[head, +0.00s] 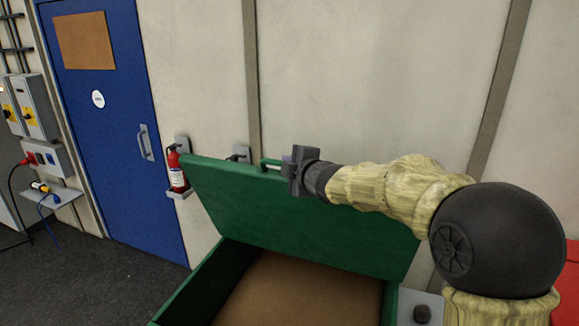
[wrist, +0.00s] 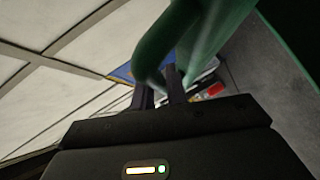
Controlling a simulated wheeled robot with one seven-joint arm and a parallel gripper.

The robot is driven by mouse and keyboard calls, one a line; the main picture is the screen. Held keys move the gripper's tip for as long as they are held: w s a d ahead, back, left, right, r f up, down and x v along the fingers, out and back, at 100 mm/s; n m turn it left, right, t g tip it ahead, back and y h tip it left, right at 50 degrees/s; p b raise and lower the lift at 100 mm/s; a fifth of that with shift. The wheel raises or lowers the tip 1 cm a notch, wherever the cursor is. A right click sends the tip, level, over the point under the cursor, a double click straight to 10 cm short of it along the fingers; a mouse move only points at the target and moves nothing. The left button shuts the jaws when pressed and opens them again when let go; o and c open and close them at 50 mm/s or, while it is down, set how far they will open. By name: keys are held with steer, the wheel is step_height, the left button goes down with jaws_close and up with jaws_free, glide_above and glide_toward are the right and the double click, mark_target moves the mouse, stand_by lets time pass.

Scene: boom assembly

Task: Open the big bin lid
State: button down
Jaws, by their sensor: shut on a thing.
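The big green bin's lid (head: 290,215) is raised and leans up toward the wall in the head view. The bin (head: 190,300) below is open, and a brown surface shows inside it. A green handle (head: 268,163) stands on the lid's upper edge. My gripper (head: 287,168) is at this handle, at the top edge of the lid. In the wrist view my gripper's fingers (wrist: 160,92) are shut on the green handle (wrist: 165,45), which is close to the camera. The fingertips are partly hidden in the head view.
A red fire extinguisher (head: 176,170) hangs on the wall just left of the lid. A blue door (head: 115,130) and electrical boxes (head: 32,105) are at the left. Pale wall panels (head: 370,80) stand behind the lid. Dark floor (head: 90,280) lies clear at the left.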

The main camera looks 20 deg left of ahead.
steer(key=shift+w+r, duration=0.1)
steer(key=shift+w, duration=0.15)
steer(key=c, duration=1.4)
jaws_free()
steer(key=v, duration=1.7)
steer(key=shift+s+d+b, duration=0.15)
steer(key=shift+s+b, duration=0.05)
steer(key=shift+b, duration=0.1)
